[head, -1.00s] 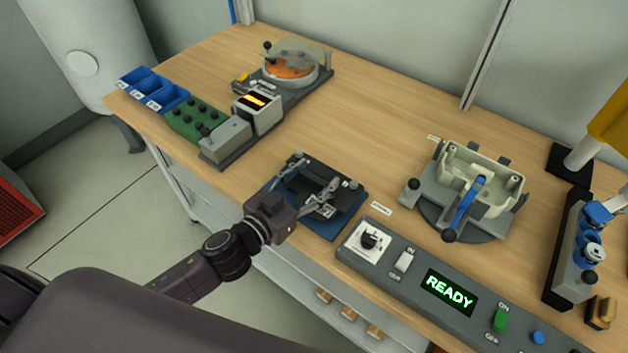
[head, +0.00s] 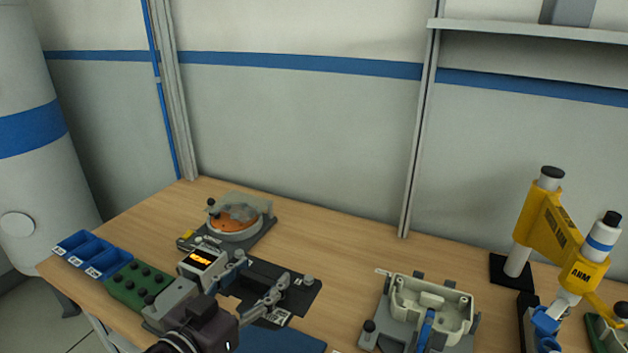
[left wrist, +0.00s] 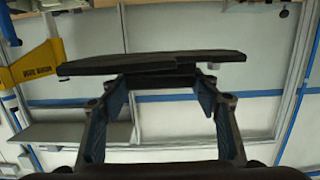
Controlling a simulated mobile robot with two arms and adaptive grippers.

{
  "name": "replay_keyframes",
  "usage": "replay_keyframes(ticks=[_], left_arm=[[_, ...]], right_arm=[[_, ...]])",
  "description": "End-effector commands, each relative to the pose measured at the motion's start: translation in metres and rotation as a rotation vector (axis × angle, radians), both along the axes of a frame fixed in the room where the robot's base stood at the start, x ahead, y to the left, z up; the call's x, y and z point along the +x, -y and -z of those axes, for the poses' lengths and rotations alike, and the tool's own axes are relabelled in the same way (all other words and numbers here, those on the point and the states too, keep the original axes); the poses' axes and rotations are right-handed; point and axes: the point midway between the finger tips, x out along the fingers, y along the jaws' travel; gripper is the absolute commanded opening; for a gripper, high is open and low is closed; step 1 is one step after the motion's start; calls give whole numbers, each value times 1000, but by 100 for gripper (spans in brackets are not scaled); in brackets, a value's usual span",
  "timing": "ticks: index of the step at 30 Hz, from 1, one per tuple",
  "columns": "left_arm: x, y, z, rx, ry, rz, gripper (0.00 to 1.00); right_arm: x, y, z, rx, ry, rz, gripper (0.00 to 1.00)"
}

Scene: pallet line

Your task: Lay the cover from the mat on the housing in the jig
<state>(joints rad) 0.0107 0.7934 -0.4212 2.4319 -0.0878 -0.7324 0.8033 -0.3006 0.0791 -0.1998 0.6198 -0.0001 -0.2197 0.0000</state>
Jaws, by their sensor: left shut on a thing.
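The cover (head: 300,296) is a flat black plate with small fittings. My left gripper (head: 262,278) is shut on it, and the cover is off the blue mat (head: 295,342), which shows below it. In the left wrist view the cover (left wrist: 150,63) spans the two fingertips (left wrist: 160,84), seen almost edge-on against the wall. The pale, open-topped housing (head: 430,305) sits in the grey jig (head: 372,340), to the right of the cover. A blue clamp lever (head: 425,330) stands at the front of the housing. My right gripper is not in view.
Left of the cover stand blue bins (head: 92,258), a green knob block (head: 138,283) and a round orange fixture with a clear lid (head: 235,222). A yellow press (head: 545,235) stands at the right. The bench between cover and jig is mostly clear.

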Motion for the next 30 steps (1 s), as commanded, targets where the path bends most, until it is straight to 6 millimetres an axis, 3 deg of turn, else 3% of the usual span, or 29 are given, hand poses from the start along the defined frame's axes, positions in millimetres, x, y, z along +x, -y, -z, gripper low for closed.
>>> replay_keyframes(ticks=[5,16,24,30], left_arm=[[-12,-8,11,-9,-8,9,31],[-63,-34,34,-15,-10,68,31],[-96,-42,39,-5,-5,127,31],[-106,-43,39,0,0,149,31]], right_arm=[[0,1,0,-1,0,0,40],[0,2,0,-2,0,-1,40],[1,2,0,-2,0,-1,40],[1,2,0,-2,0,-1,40]])
